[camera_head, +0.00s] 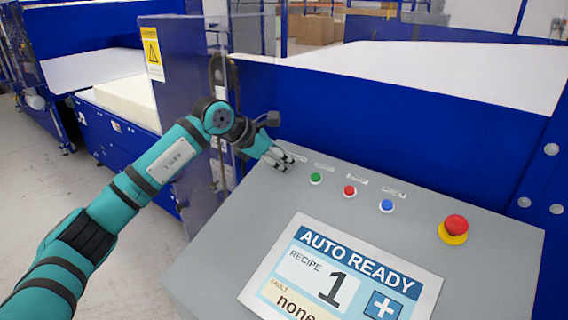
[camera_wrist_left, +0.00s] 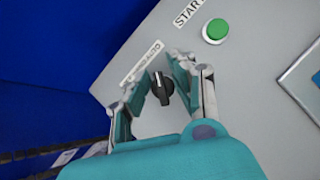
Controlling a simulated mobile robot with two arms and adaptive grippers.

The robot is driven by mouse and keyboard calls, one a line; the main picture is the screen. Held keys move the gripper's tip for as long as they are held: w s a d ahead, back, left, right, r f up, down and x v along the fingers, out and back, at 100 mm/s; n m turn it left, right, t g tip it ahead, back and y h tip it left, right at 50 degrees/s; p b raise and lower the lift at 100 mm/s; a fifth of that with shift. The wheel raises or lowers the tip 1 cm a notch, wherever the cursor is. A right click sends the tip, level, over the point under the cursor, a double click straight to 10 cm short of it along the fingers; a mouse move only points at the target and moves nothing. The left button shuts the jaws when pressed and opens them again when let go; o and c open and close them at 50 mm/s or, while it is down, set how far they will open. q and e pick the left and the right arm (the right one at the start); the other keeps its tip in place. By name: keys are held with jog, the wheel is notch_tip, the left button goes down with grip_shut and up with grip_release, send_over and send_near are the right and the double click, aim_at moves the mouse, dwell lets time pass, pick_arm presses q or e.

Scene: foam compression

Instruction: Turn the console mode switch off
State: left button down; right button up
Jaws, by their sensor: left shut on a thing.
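The console (camera_head: 230,250) is a sloped grey panel. My left gripper (camera_head: 280,159) is at its upper left corner, beside the row of buttons. In the left wrist view, the mode switch (camera_wrist_left: 161,89) is a small black rotary knob under a white label. The left gripper's fingers (camera_wrist_left: 162,78) are on either side of the knob, shut on it. In the head view the fingers hide the knob. The screen (camera_head: 345,275) reads AUTO READY, recipe 1, fault none. My right gripper is in neither view.
Right of the switch are green (camera_head: 316,179), red (camera_head: 349,191) and blue (camera_head: 387,206) buttons. A red emergency stop (camera_head: 455,226) on a yellow base is farther right. A clear guard panel (camera_head: 195,100) stands behind my left arm. A white foam block (camera_head: 125,100) lies at left.

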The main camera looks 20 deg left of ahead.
pick_arm(q)
jog(key=n+y+b, duration=0.1)
jog(key=n+b, duration=0.2)
jog(key=n+t+y+b, duration=0.1)
jog(key=n+y+b, duration=0.1)
jog(key=n+b, duration=0.2)
jog(key=n+t+y+b, duration=0.1)
jog(key=n+b, duration=0.2)
jog(key=n, duration=0.1)
jog(key=shift+w+a+r+y, duration=0.1)
jog(key=shift+w+a+y, duration=0.1)
jog(key=shift+a+y, duration=0.1)
jog(key=n+y+b, duration=0.1)
jog(key=n+b, duration=0.1)
jog(key=n, duration=0.1)
jog(key=shift+a+n+y+b, duration=0.1)
jog(key=shift+n+y+b, duration=0.85)
jog(key=shift+n, duration=0.55)
jog(key=c, duration=1.5)
grip_release()
jog(key=shift+o, duration=0.4)
jog(key=shift+s+a, duration=0.1)
